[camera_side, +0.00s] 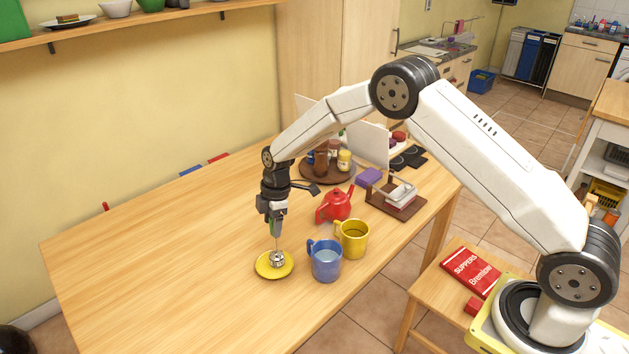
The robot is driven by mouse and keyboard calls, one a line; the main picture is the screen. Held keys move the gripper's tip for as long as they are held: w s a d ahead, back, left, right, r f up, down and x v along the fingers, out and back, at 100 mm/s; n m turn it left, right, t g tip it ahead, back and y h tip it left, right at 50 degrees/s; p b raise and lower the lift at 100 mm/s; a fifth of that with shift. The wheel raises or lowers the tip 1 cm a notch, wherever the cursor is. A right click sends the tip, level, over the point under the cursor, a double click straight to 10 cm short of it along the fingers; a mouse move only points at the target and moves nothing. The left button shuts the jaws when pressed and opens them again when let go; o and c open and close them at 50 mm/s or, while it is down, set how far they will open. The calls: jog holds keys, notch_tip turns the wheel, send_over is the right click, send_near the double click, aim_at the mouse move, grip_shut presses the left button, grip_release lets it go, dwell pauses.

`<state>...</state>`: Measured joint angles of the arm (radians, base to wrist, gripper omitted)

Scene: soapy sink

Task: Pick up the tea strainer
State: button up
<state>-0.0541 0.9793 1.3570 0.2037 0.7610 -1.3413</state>
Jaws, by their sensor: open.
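The tea strainer (277,260) is a small silvery thing on the yellow saucer (262,270), with a thin stem standing up from it. My gripper (276,232) points straight down right above it, and the stem's top reaches up to the fingertips. The jaws are open; whether the stem sits between them is too small to tell. The saucer lies on the wooden table (160,260).
A blue mug (326,262) with pale liquid and a yellow mug (354,240) stand close right of the saucer. A red teapot (336,206), a dark rack (396,200) and a round tray of jars (318,172) stand behind. The table's left side is clear.

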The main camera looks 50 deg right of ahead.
jog(key=shift+f, duration=0.55)
jog(key=shift+c, duration=0.2)
grip_shut()
